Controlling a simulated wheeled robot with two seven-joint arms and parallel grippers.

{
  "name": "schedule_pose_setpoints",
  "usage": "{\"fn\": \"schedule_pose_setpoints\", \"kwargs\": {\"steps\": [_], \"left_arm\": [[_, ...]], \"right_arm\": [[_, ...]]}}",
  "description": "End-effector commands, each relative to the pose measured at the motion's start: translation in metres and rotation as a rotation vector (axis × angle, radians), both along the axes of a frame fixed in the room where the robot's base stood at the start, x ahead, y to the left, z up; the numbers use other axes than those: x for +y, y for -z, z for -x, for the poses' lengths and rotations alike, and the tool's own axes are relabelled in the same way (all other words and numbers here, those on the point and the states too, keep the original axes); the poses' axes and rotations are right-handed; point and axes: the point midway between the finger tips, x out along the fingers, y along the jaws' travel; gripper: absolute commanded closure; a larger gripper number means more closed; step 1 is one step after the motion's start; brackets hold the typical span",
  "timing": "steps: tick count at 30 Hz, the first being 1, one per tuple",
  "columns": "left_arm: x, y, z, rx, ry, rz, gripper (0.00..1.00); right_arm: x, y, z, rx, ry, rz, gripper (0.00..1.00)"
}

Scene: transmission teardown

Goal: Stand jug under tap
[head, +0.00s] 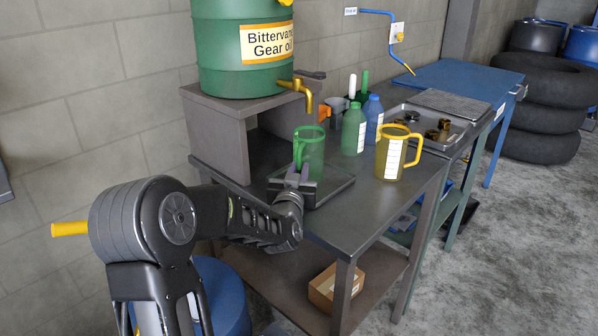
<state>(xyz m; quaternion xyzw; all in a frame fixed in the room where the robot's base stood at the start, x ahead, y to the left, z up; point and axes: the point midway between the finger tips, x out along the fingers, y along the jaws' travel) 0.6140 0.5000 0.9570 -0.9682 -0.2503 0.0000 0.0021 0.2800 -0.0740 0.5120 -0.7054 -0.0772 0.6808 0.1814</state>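A green see-through jug (313,153) is upright over the dark drip tray (337,187) on the bench, its handle facing my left arm. The brass tap (303,95) comes out of the green gear oil drum (240,50). Its spout is above the jug's mouth in the picture; exact alignment in depth is unclear. My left gripper (298,175) is at the lower end of the jug's handle, in front of the jug. Its fingertips overlap the handle, so whether they are closed on it is unclear. The jug's base is partly hidden by the gripper. My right gripper is out of view.
A yellow jug (392,158) stands right on the bench (375,210). Green (353,130) and blue (373,118) bottles stand behind it. A metal tray (432,122) with parts is farther right. A grey stand (222,128) holds the drum. The bench front right is clear.

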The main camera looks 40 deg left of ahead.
Motion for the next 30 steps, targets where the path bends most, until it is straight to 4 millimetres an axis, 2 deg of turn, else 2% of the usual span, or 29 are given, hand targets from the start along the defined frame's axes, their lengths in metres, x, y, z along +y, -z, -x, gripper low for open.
{"fn": "schedule_pose_setpoints", "kwargs": {"steps": [1,5,17,23,30], "left_arm": [[0.000,0.000,0.000,0.000,0.000,0.000,0.79],[0.000,0.000,0.000,0.000,0.000,0.000,0.68],[0.000,-0.004,0.001,0.001,0.000,0.000,0.67],[-0.014,-0.003,0.026,0.000,0.000,-0.001,0.67],[-0.039,-0.002,0.071,0.000,0.000,0.000,0.67]], "right_arm": [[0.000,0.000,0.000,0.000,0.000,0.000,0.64],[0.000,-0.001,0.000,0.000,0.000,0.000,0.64],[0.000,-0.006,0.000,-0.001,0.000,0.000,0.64],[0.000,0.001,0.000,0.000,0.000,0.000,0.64],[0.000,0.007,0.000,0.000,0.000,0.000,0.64]]}}
